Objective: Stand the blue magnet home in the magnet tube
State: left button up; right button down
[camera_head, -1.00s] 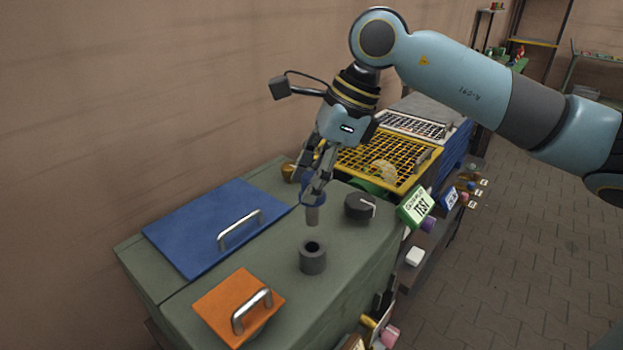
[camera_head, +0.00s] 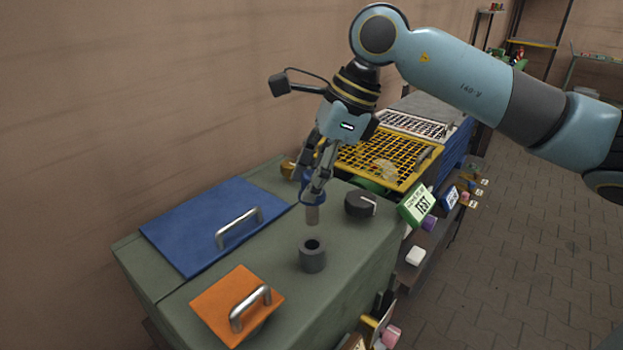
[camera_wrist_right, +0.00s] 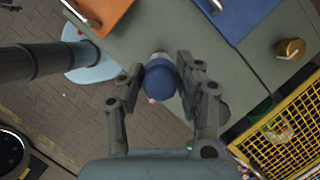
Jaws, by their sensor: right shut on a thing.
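The blue magnet has a blue collar and top and a grey lower shaft (camera_head: 312,214). My right gripper (camera_head: 313,190) is shut on it and holds it upright above the green cabinet top. In the right wrist view the magnet's blue top (camera_wrist_right: 161,81) sits between the two fingers of my right gripper (camera_wrist_right: 160,85). The magnet tube (camera_head: 312,256) is a short dark grey open cylinder standing on the cabinet top, nearer the front than the magnet. The magnet and the tube are apart. The tube cannot be made out in the right wrist view. My left gripper is not in view.
A blue lid with a handle (camera_head: 200,231) and an orange lid with a handle (camera_head: 225,309) lie on the green cabinet (camera_head: 365,245). A black knob (camera_head: 359,204) stands right of the magnet.

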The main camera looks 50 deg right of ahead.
dwell(0.7)
jog(key=shift+b, duration=0.45)
dwell(0.4)
jog(key=shift+b, duration=0.4)
jog(key=shift+f+b, duration=5.1)
jog(key=shift+b, duration=0.4)
jog(key=c, duration=0.8)
grip_release()
jog(key=shift+r, duration=0.1)
